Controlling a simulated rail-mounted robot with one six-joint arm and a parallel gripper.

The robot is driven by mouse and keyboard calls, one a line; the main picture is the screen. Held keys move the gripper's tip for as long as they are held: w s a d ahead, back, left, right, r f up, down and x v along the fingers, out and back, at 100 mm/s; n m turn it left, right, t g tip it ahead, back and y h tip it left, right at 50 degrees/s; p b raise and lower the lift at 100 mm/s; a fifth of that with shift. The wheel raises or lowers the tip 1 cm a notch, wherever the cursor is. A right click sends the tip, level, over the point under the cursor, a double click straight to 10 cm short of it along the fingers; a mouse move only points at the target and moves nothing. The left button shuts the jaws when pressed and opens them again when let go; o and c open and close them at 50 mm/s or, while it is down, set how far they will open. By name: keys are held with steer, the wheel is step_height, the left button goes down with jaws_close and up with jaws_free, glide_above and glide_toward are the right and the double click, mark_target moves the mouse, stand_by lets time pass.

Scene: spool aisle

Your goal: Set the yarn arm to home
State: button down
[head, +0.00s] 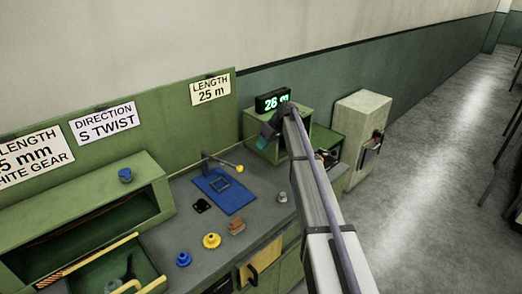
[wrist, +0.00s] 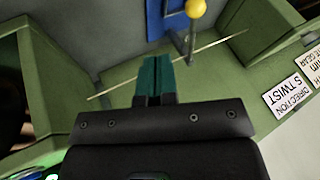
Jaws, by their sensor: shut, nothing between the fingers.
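The yarn arm is probably the thin grey lever with a yellow ball knob (head: 239,168), beside the blue plate (head: 222,190) on the grey worktop. Its yellow knob (wrist: 196,8) also shows at the top of the wrist view, with a grey metal lever below it. My gripper (head: 266,138) is in front of the green display box, above and right of the knob in the head view. Its teal fingers (wrist: 155,75) are shut and empty, apart from the lever in the wrist view. My arm hides part of the worktop's right side.
A display reading 26 (head: 272,101) sits on a green box. Yellow and blue knobbed parts (head: 211,241) stand on the worktop's front. A green shelf (head: 85,215) is at left. A pale thin rod or thread (wrist: 125,82) crosses the wrist view. Signs hang on the back panel.

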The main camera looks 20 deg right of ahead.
steer(key=s+a+f+b, duration=0.1)
steer(key=a+f+b, duration=0.3)
steer(key=a+f, duration=0.2)
steer(key=shift+s+a+f+b, duration=0.15)
steer(key=shift+s+a+b, duration=0.1)
steer(key=shift+a+b, duration=0.15)
